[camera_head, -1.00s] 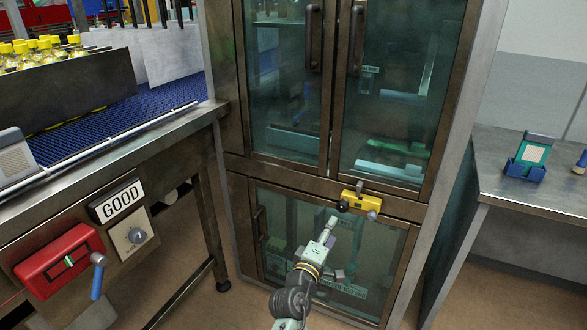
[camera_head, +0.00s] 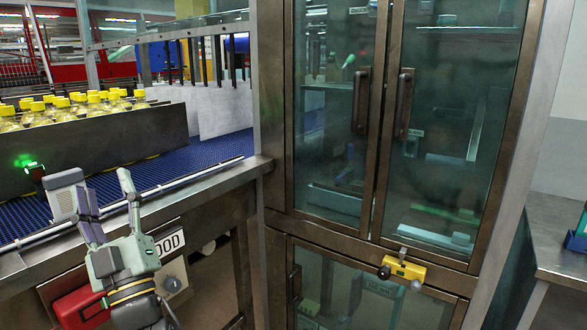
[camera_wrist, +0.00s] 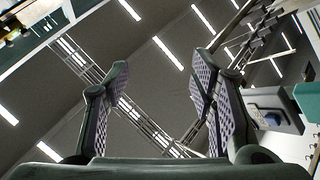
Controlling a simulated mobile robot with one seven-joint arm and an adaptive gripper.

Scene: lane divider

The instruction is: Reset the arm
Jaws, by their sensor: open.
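My gripper (camera_head: 107,203) is at the lower left of the head view, pointing up, in front of the conveyor bench. Its two fingers stand apart with nothing between them. In the wrist view my gripper (camera_wrist: 160,105) also shows open and empty, with the ceiling and its strip lights behind the fingers. My arm hides part of the GOOD sign (camera_head: 170,241) and of the red box (camera_head: 78,308) on the bench front.
A glass-door cabinet (camera_head: 279,170) stands in the middle, with a yellow latch (camera_head: 404,268) between its upper and lower doors. Yellow-capped bottles (camera_head: 95,102) stand behind a metal wall on the blue conveyor (camera_head: 215,150). A metal side table (camera_head: 552,235) is at the right.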

